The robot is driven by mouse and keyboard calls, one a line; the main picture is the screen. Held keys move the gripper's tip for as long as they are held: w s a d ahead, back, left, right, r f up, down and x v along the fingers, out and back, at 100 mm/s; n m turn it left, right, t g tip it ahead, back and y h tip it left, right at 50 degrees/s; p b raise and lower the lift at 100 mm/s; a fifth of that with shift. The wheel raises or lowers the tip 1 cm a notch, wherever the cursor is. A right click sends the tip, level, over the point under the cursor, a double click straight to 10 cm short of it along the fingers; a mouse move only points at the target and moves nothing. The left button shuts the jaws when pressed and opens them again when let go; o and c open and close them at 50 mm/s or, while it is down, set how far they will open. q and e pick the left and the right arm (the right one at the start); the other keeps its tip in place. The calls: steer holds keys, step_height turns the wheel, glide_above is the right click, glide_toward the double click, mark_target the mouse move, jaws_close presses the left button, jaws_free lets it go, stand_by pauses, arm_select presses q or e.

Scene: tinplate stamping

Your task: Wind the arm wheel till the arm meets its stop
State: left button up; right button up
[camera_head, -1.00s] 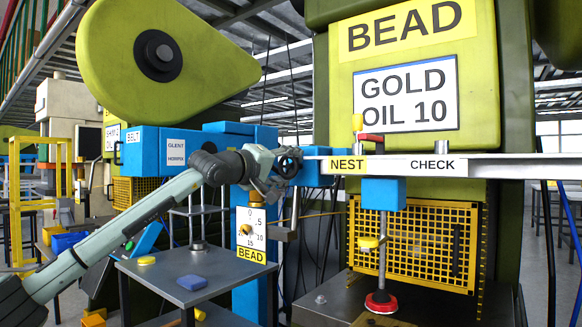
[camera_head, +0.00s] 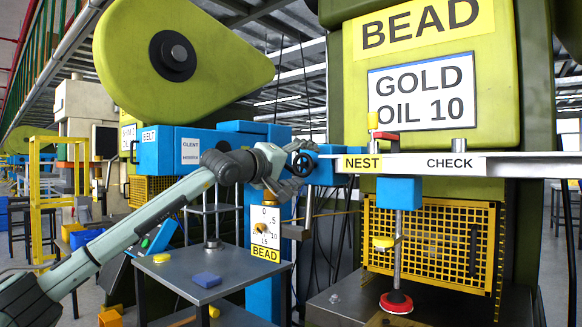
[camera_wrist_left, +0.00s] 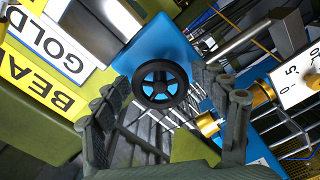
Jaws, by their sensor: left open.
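The arm wheel is a small black handwheel (camera_head: 303,163) on a blue housing, left of the NEST label. It also shows in the left wrist view (camera_wrist_left: 160,84), face on, with blue behind its spokes. My left gripper (camera_head: 284,181) is just left of the wheel. In the left wrist view its open fingers (camera_wrist_left: 162,92) stand on either side of the wheel, and I see no contact. The arm appears to be the pale horizontal bar (camera_head: 500,166) with NEST and CHECK labels. A blue block (camera_head: 399,193) hangs under it with a rod and red pad (camera_head: 396,302). I cannot make out the stop.
A BEAD dial plate (camera_head: 265,228) hangs just below my left gripper. A yellow mesh guard (camera_head: 430,245) is under the bar.

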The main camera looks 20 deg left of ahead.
arm_select(q)
steer(key=v, duration=1.1)
steer(key=shift+s, duration=0.1)
